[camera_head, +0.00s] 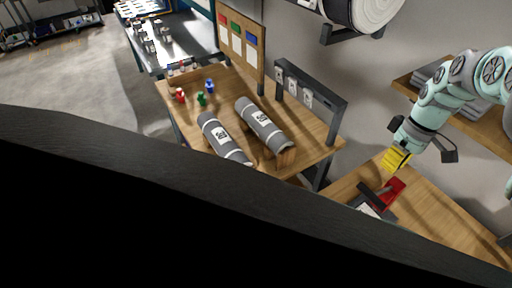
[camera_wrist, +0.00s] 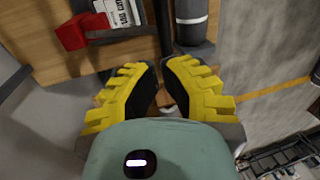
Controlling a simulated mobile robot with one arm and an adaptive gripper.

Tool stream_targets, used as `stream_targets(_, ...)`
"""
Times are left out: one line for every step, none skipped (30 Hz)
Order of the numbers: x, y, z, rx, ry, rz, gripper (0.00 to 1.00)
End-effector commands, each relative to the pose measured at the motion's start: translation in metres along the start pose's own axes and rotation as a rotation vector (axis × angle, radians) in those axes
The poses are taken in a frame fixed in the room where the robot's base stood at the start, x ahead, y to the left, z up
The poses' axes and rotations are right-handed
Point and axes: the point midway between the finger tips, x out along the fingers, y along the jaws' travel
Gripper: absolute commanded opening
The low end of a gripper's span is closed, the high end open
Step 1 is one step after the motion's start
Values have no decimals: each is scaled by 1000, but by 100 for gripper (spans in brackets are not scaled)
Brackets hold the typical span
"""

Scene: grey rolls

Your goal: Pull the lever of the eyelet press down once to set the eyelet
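The eyelet press appears to be the small dark device with a red part (camera_head: 392,192) on the right-hand bench, seen in the head view. Its red part (camera_wrist: 78,30) also shows in the wrist view at the upper left, beside a dark edge and a white printed sheet (camera_wrist: 122,12). I cannot make out which part is the lever. My gripper (camera_head: 396,160) has yellow fingers and is above and a little behind the press, apart from it. In the wrist view my gripper (camera_wrist: 161,68) holds nothing, with a narrow gap between its fingers.
Two grey rolls (camera_head: 262,126) (camera_head: 223,138) lie on the wooden table at the middle. Small red, green and blue items (camera_head: 201,99) stand at its left. A dark rack (camera_head: 310,95) rises behind. A wooden shelf (camera_head: 468,115) is near my arm. A dark surface covers the lower left.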

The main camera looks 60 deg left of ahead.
Motion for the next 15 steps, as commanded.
stream_targets(7, -4, -3, -7, -1, -7, 0)
stream_targets(10, -3, -3, -6, 0, -4, 0)
stream_targets(16, -3, -4, -7, 1, -3, 0)
stream_targets(20, -3, -3, -7, -1, -4, 0)
stream_targets(25, -4, -3, -8, -1, -6, 0)
stream_targets(31, -4, -4, -9, 0, -5, 0)
stream_targets(34, -3, -4, -7, 2, -4, 0)
stream_targets(38, -2, -4, -8, 2, -1, 0)
stream_targets(43, -2, -5, -8, 3, -1, 0)
stream_targets(48, -3, -4, -8, 1, -2, 0)
stream_targets(52, -4, -4, -10, 0, -4, 0)
stream_targets(55, -3, -4, -9, 2, -3, 0)
stream_targets(58, -3, -5, -9, 2, -2, 0)
stream_targets(61, -3, -5, -11, 2, -2, 0)
stream_targets(66, -3, -4, -9, 2, -3, 0)
